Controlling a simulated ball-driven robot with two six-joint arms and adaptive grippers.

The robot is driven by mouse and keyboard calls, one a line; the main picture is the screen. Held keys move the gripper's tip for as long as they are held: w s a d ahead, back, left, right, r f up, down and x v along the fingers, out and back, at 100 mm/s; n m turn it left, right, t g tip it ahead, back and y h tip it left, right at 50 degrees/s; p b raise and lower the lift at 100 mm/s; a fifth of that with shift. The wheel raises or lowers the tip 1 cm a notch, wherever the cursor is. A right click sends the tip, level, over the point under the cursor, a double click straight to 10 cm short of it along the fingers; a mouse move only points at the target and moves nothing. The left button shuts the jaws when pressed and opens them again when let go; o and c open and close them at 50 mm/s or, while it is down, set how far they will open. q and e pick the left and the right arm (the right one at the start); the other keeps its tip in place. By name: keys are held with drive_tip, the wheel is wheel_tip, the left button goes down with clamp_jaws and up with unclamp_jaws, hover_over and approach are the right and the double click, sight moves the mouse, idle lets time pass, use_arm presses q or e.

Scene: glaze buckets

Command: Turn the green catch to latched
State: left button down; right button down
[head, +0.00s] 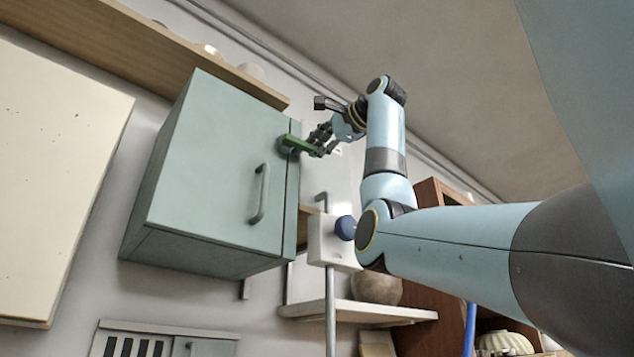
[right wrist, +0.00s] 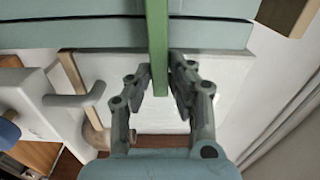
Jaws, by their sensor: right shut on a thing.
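The green catch (head: 297,143) sits at the upper right edge of the grey-green wall cabinet (head: 215,170), whose door is shut and carries a bar handle (head: 261,194). My right gripper (head: 318,147) is at the catch's outer end. In the right wrist view the catch (right wrist: 158,50) is a long green bar running between the fingers of the right gripper (right wrist: 163,85), which are shut on it. The cabinet (right wrist: 100,33) lies beyond. In the head view the catch lever points out to the right, tilted slightly down. My left gripper is not in view.
A wooden shelf (head: 150,45) with pale pots runs above the cabinet. A white box with a blue knob (head: 345,227) on a pole stands below right of the catch. A lower shelf (head: 360,312) is under it, near a round pot (head: 376,289).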

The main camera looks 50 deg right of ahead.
drive_tip(key=shift+f+m, duration=0.15)
drive_tip(key=shift+m, duration=0.25)
drive_tip(key=c, duration=1.2)
unclamp_jaws()
drive_tip(key=shift+c, duration=0.2)
drive_tip(key=s+a, duration=0.1)
drive_tip(key=s, duration=1.1)
drive_tip(key=shift+a+f, duration=0.1)
